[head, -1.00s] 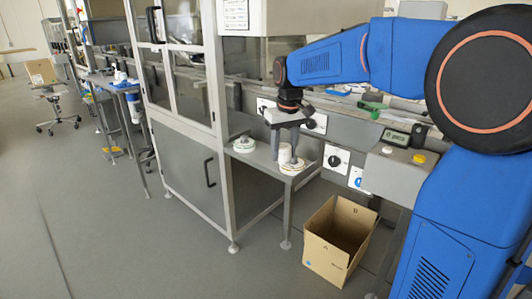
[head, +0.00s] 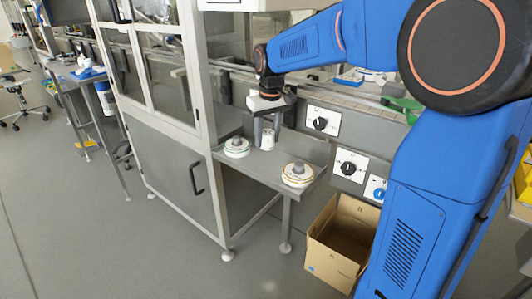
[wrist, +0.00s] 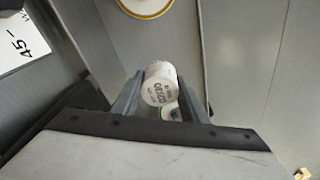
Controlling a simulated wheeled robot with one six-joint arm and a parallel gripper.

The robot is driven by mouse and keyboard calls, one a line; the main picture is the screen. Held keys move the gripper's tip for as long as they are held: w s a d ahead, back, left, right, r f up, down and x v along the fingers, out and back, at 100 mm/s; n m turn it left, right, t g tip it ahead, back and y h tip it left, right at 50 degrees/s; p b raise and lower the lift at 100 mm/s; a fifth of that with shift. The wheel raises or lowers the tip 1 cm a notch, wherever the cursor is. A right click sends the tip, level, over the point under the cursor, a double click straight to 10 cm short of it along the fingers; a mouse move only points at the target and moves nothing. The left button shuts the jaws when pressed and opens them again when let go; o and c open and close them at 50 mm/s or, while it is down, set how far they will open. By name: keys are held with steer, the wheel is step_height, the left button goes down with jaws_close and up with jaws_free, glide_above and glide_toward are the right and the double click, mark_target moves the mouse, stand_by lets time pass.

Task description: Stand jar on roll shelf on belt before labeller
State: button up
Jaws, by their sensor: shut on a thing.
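A small white jar (head: 267,140) is between the fingers of my gripper (head: 265,128), above or at the back of the grey roll shelf (head: 262,174). I cannot tell whether it touches the shelf. In the wrist view the jar (wrist: 160,84) shows a printed round end, and the fingers (wrist: 160,95) are shut on it. A label roll with a green edge (head: 236,147) lies to its left. The belt (head: 355,98) runs behind the shelf, partly hidden by my arm. The labeller cannot be clearly made out.
A second roll with a yellowish edge (head: 297,174) lies at the shelf's right end. A glazed cabinet (head: 175,165) stands left of the shelf. Control knobs (head: 321,123) line the panel behind it. An open cardboard box (head: 340,245) is on the floor below.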

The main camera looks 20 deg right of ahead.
mark_target(269, 134)
steer(key=shift+f, duration=3.05)
steer(key=o, duration=1.1)
steer(key=shift+f, duration=0.15)
steer(key=r, duration=0.4)
steer(key=s+r, duration=0.1)
steer(key=r, duration=0.7)
steer(key=shift+s+d+r, duration=0.1)
steer(key=shift+s+d, duration=0.1)
steer(key=shift+s, duration=0.1)
